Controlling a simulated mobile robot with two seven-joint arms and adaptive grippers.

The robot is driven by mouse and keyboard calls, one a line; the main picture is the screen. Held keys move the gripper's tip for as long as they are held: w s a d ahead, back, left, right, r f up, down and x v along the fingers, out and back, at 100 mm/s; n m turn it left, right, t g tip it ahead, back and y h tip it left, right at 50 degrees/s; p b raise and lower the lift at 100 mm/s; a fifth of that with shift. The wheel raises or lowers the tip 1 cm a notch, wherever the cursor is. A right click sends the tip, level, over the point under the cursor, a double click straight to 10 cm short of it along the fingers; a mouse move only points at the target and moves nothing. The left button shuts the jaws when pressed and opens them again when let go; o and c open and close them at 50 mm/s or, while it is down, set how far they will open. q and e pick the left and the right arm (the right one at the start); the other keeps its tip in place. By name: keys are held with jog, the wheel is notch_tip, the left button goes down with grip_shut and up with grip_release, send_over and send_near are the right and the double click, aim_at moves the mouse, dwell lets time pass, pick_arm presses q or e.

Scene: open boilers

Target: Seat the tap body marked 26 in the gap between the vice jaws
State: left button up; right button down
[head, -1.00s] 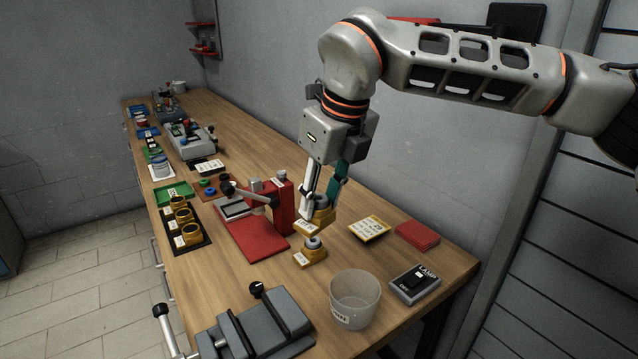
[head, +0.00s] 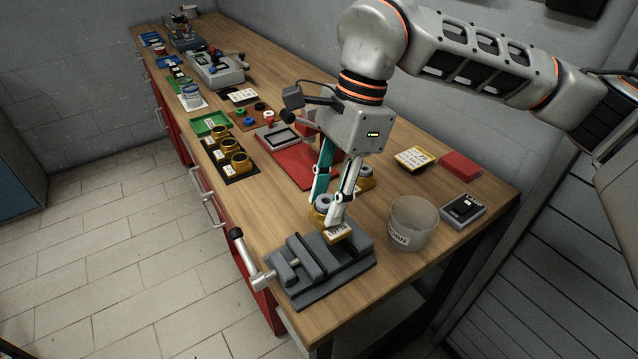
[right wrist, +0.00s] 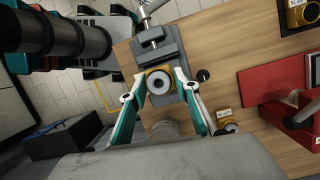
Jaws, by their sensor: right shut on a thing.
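My right gripper (head: 331,205) is shut on a brass tap body (head: 337,234) with a white label too small to read surely. In the head view it is over the far right end of the grey vice (head: 300,290). The right wrist view shows the tap body (right wrist: 159,83) between the fingertips, at the end of the vice (right wrist: 165,50). The gap between the jaws (head: 309,256) shows left of the tap body. I cannot tell whether the tap body touches the vice. My left gripper is not in view.
A clear bin (head: 412,224) stands right of the vice. Another brass tap body (head: 366,180) stands behind the gripper, near a red press base (head: 290,160). The vice handle (head: 246,252) sticks out past the bench's left edge. Several brass bodies sit on a black mat (head: 243,176).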

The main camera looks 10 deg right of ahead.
jog(key=shift+d+f+b, duration=0.1)
jog(key=shift+f+b, duration=0.5)
jog(key=shift+f, duration=0.35)
jog(key=shift+f+b, duration=0.65)
jog(key=shift+f, duration=0.5)
jog(key=shift+f, duration=0.3)
jog(key=shift+f+b, duration=0.3)
jog(key=shift+f, duration=0.05)
jog(key=shift+f, duration=0.15)
jog(key=shift+f+b, duration=0.45)
jog(key=shift+f, duration=0.25)
jog(key=shift+f, duration=0.3)
dwell(0.4)
